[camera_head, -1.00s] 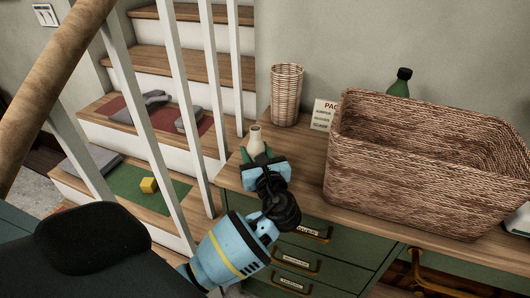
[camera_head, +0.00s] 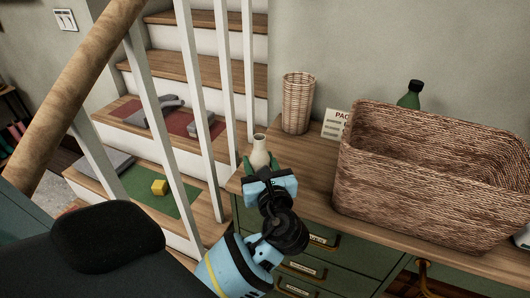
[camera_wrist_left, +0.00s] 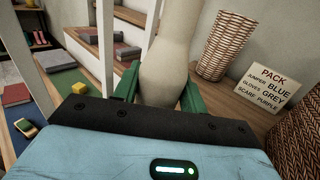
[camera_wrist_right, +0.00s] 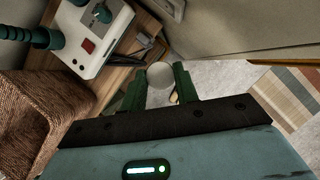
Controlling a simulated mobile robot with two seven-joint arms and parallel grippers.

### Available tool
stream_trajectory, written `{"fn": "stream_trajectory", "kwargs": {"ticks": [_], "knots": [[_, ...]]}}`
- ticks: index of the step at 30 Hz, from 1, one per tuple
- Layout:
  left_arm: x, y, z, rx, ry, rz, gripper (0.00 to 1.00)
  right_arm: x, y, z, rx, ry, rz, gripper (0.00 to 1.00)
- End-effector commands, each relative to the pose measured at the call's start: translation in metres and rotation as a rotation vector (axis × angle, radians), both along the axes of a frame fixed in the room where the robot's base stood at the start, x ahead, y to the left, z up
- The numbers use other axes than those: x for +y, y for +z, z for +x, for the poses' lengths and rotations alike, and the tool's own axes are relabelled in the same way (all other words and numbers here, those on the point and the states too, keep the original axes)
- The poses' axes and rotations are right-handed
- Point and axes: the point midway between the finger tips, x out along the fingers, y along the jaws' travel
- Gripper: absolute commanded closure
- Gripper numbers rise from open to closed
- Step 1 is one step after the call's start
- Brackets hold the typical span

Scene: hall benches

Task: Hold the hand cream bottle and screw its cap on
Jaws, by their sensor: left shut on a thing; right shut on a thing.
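The pale cream hand cream bottle (camera_head: 260,152) is upright above the near left end of the desk, its narrow neck on top. My left gripper (camera_head: 259,167) is shut on it. In the left wrist view the bottle (camera_wrist_left: 167,72) stands between the green fingers, its top cut off by the frame. In the right wrist view my right gripper (camera_wrist_right: 160,82) is shut on a small round whitish thing, which looks like the cap (camera_wrist_right: 160,75). My right gripper is outside the head view, well apart from the bottle.
A large wicker basket (camera_head: 385,190) fills the desk's right part. White stair balusters (camera_head: 190,75) stand close left of the bottle. A white device (camera_wrist_right: 92,40) shows in the right wrist view.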

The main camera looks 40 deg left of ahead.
Motion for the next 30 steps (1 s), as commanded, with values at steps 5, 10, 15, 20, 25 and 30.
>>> {"fn": "stream_trajectory", "kwargs": {"ticks": [5,10,15,20,25,30], "knots": [[-0.017,0.004,-0.044,0.000,-0.001,-0.002,0.83,0.000,0.006,-0.001,-0.006,0.000,-0.001,0.91],[-0.027,0.008,-0.073,0.000,0.000,-0.001,0.83,0.000,0.008,-0.001,-0.009,0.000,-0.001,0.91],[-0.034,0.009,-0.088,0.000,0.001,0.000,0.83,0.000,0.009,-0.001,-0.009,0.000,-0.001,0.91],[-0.035,0.010,-0.093,-0.001,0.001,0.000,0.83,0.000,0.009,-0.001,-0.009,-0.001,0.000,0.91],[-0.036,0.010,-0.094,-0.001,0.001,0.000,0.83,0.000,0.009,-0.001,-0.009,0.000,0.001,0.91],[-0.036,0.010,-0.093,-0.001,0.001,0.000,0.62,0.000,0.009,-0.001,-0.009,-0.001,0.000,0.91]]}}
